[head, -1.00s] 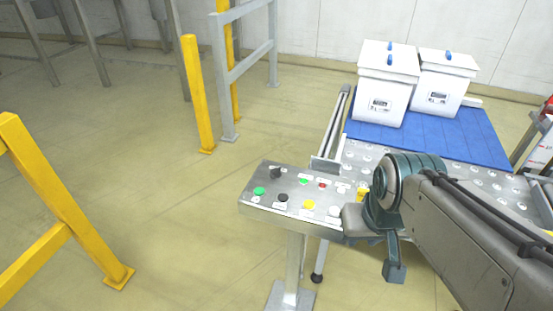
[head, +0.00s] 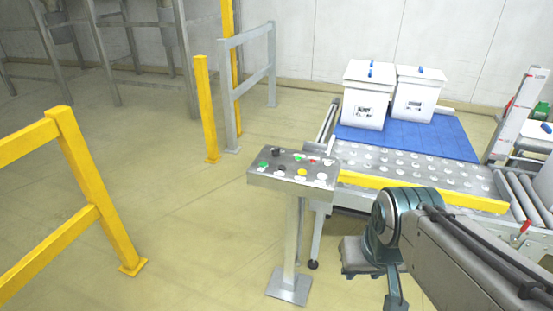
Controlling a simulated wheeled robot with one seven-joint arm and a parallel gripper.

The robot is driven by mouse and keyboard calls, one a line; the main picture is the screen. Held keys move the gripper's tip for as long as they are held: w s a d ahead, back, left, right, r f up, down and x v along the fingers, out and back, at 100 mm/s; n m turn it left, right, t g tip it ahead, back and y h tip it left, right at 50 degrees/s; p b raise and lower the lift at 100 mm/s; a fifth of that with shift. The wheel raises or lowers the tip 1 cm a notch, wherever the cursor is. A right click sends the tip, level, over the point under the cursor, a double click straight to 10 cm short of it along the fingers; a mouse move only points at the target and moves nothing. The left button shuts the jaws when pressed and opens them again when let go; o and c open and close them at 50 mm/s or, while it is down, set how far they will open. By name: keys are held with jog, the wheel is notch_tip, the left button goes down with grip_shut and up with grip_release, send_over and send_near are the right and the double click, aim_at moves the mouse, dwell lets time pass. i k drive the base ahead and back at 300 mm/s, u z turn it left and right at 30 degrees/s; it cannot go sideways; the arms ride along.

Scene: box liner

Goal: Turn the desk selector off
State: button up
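The control desk (head: 254,178) is a grey sloped panel on a single post, left of the conveyor. The selector (head: 276,152) looks like a small black knob at the panel's upper left; its setting is too small to read. Green, black, yellow, white and red buttons sit around it. My gripper (head: 358,258) is at lower right, below and to the right of the panel and apart from it. Its fingers are not clear, so I cannot tell whether it is open or shut.
A ball-top conveyor (head: 400,163) with a yellow front edge (head: 422,193) stands right of the desk. Two white lidded boxes (head: 366,104) (head: 414,98) stand on a blue mat (head: 440,145). Yellow rails (head: 88,180) and a yellow post (head: 206,110) stand left. The floor between is clear.

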aim_at(275, 152)
jog(key=u, duration=0.9)
jog(key=i, duration=0.85)
jog(key=z, duration=0.3)
jog(key=i, duration=0.75)
jog(key=z, duration=0.9)
jog(key=i, duration=0.25)
jog(key=z, duration=0.25)
